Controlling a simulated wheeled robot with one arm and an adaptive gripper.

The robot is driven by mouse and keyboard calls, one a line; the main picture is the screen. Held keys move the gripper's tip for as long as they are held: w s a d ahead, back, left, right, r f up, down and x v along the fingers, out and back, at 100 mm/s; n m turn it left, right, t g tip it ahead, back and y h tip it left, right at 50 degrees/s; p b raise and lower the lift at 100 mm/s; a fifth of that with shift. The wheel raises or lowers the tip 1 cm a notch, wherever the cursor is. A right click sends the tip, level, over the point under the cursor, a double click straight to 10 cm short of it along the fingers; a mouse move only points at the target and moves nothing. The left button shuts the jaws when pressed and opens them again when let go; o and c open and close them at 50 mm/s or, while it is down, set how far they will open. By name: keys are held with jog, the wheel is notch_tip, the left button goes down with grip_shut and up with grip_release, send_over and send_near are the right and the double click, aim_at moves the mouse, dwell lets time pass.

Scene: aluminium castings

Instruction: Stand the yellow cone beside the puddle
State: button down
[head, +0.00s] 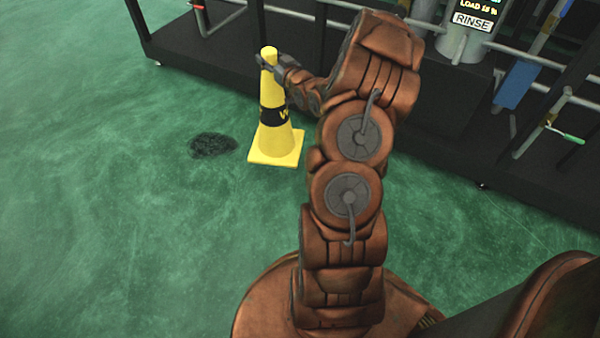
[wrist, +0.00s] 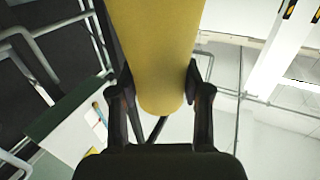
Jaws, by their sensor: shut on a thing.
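The yellow cone (head: 274,138) with a black band is upright in the head view, its square base at or just above the green floor; I cannot tell whether it touches. The dark puddle (head: 212,145) lies on the floor just left of the cone's base, with a small gap between them in the picture. My gripper (head: 265,62) is shut on the cone near its top. In the wrist view the cone (wrist: 157,60) fills the space between the two fingers of my gripper (wrist: 160,98).
A black platform (head: 440,120) with pipes and a RINSE sign (head: 472,22) runs behind and to the right of the cone. The green floor (head: 90,220) at left and front is clear.

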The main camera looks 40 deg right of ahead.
jog(key=s+d+f+y, duration=0.1)
jog(key=s+d+f, duration=0.4)
jog(key=s, duration=0.6)
jog(key=s+d+f, duration=0.3)
jog(key=s+f, duration=0.5)
jog(key=s, duration=0.2)
jog(key=w+f+b, duration=0.2)
jog(key=w+b, duration=0.1)
jog(key=w, duration=0.4)
jog(key=w+f+b, duration=0.3)
jog(key=w+b, duration=0.1)
jog(key=w, duration=0.4)
jog(key=shift+w+a+n, duration=0.2)
jog(key=shift+w+n, duration=0.1)
jog(key=shift+f, duration=0.1)
jog(key=c, duration=0.5)
grip_release()
